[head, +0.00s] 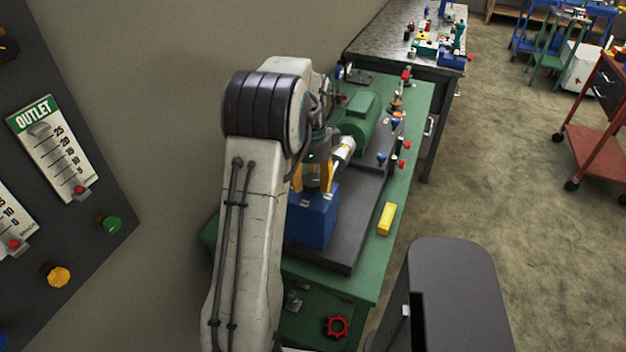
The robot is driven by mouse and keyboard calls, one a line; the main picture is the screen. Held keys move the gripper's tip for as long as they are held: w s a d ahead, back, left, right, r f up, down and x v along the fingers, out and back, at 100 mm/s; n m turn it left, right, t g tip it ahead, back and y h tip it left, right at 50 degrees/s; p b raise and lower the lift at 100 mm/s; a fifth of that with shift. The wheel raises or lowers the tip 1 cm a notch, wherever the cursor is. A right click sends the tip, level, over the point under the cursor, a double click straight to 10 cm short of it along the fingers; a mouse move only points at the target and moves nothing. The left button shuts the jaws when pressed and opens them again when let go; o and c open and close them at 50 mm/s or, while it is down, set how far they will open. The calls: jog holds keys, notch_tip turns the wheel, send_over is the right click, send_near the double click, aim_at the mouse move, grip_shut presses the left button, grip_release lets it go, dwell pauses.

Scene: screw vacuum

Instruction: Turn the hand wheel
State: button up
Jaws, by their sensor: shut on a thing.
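My gripper (312,178) points down over a blue block-shaped housing (312,222) on the machine. Its yellow-orange fingers are shut on a dark part at the top of the housing. The fingers hide most of that part, so I cannot tell if it is a hand wheel. A red hand wheel (336,326) shows low at the near end of the green bench, apart from my gripper. Small red knobs (403,164) stand along the right side of the machine.
The machine's dark base plate (345,245) lies on a green bench (365,270), with a green motor (357,122) behind. A yellow block (386,219) lies near the right edge. A gauge panel (60,170) is at left. Open floor (510,190) lies to the right.

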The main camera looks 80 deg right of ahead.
aim_at(309, 179)
jog(key=shift+w+a+f+m, duration=0.1)
jog(key=shift+w+m, duration=0.05)
jog(key=shift+m, duration=0.45)
jog(key=o, duration=1)
jog(key=shift+w, duration=0.3)
jog(key=shift+o, duration=0.9)
jog(key=shift+s, duration=0.15)
jog(key=shift+r, duration=0.6)
notch_tip(309, 179, up, 11)
